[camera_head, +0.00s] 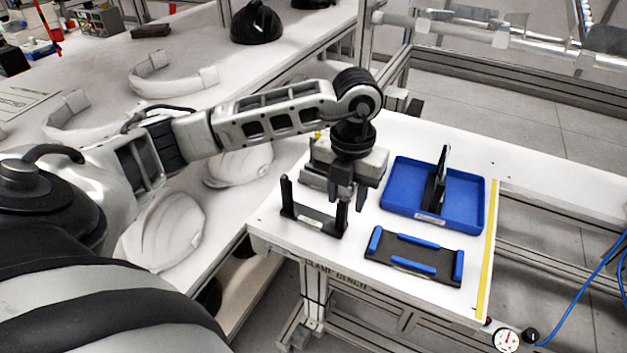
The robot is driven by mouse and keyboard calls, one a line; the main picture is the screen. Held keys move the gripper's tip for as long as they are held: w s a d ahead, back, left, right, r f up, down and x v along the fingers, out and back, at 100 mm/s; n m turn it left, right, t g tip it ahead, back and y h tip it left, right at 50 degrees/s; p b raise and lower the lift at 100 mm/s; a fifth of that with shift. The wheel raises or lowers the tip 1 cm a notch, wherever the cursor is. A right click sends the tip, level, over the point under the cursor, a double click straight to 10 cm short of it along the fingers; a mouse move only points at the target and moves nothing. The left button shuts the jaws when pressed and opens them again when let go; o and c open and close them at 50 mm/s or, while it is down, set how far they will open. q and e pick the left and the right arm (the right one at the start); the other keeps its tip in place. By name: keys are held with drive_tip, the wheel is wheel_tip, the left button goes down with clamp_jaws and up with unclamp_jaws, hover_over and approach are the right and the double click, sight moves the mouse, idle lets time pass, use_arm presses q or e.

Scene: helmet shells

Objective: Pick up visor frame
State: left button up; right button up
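I cannot tell for certain which thing is the visor frame. A black U-shaped frame with two upright posts (310,219) stands at the left front of the small white bench. White curved bands with block ends lie on the long bench, one at the back (172,80) and one at the left (75,118). My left gripper (349,198) points down over the small bench, beside the right post of the U-shaped frame. Its dark fingers look apart, with nothing seen between them; whether they touch the post is unclear. My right gripper is not in view.
A blue tray (472,209) holds an upright dark piece (437,182). A black plate with blue side bars (412,256) lies in front of it. A grey block (316,178) is partly hidden behind my gripper. White helmet shells (165,229) sit on the long bench. A yellow strip (488,250) marks the right edge.

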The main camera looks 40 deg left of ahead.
sight(342, 228)
use_arm(q)
drive_tip(key=f, duration=0.3)
drive_tip(key=shift+s+f+p, duration=0.3)
drive_tip(key=shift+f+p, duration=0.1)
drive_tip(key=shift+f, duration=0.55)
clamp_jaws()
